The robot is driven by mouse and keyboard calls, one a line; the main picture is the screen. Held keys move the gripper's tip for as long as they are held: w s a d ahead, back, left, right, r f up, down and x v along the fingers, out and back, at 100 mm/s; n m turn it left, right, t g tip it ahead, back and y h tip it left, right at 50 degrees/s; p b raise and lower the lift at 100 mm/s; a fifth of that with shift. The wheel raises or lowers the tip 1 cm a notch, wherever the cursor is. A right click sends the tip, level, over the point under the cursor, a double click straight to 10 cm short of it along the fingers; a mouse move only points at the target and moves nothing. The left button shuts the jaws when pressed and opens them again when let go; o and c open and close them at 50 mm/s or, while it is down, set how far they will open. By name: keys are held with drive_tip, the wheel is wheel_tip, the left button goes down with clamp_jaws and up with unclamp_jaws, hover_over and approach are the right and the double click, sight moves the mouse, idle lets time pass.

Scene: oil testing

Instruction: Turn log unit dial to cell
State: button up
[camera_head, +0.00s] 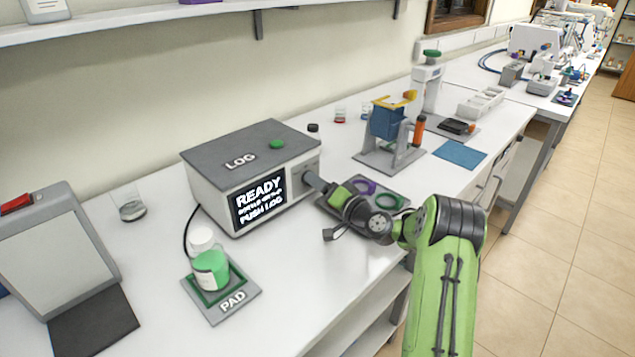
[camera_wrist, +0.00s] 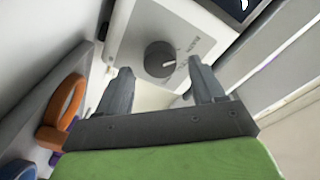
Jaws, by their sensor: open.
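The log unit (camera_head: 240,168) is a grey-and-white box on the bench with "LOG" on its top. Its dark screen (camera_head: 261,199) reads "READY" and "PUSH LOG", with a middle line too small to read.
A green button (camera_head: 277,144) sits on the unit's top. A tray (camera_head: 404,208) with purple and green rings lies under my wrist. A green-filled jar (camera_head: 211,269) stands on the pad (camera_head: 243,301). A blue holder on a grey stand (camera_head: 386,160) is behind my gripper.

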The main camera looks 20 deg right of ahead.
drive_tip(key=shift+x, duration=0.8)
drive_tip(key=shift+c, duration=0.5)
drive_tip(key=c, duration=1)
drive_tip(key=shift+o, duration=0.2)
drive_tip(key=shift+m, duration=0.4)
drive_tip(key=m+p, duration=0.2)
drive_tip(key=m, duration=0.2)
drive_tip(key=shift+r+p, duration=0.1)
drive_tip(key=shift+p, duration=0.3)
drive_tip(key=m+g+p, duration=0.1)
drive_tip(key=m+p, duration=0.1)
drive_tip(key=m, duration=0.2)
drive_tip(key=shift+d+m+p, duration=0.1)
drive_tip(key=shift+m+p, duration=0.2)
drive_tip(key=shift+p, duration=0.1)
